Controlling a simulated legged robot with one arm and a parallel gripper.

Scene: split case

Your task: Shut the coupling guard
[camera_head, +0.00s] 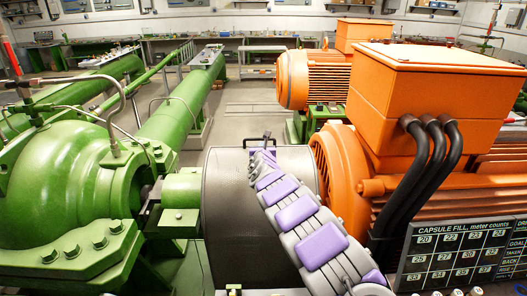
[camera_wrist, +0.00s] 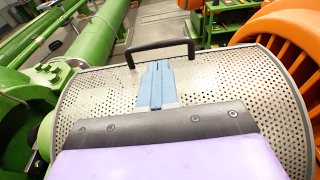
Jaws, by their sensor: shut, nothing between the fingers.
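The coupling guard (camera_head: 225,205) is a dark perforated half-drum between the green machine and the orange motor; the coupling is hidden. In the wrist view its curved mesh (camera_wrist: 230,82) fills the middle. A black bar handle (camera_wrist: 160,48) stands up at its far edge; in the head view the handle (camera_head: 256,140) is at the top of the guard, partly behind my arm. My gripper (camera_wrist: 157,68) has its blue fingers together and empty, over the mesh just short of the handle. I cannot tell whether it touches either one. I cannot tell whether the guard is fully down.
The green housing (camera_head: 60,185) stands close on the left, with a bolted flange and pipes. The orange motor (camera_head: 425,95) with thick black cables (camera_head: 428,165) crowds the right. A sign board (camera_head: 465,250) is at lower right. Open floor (camera_head: 245,110) lies beyond the guard.

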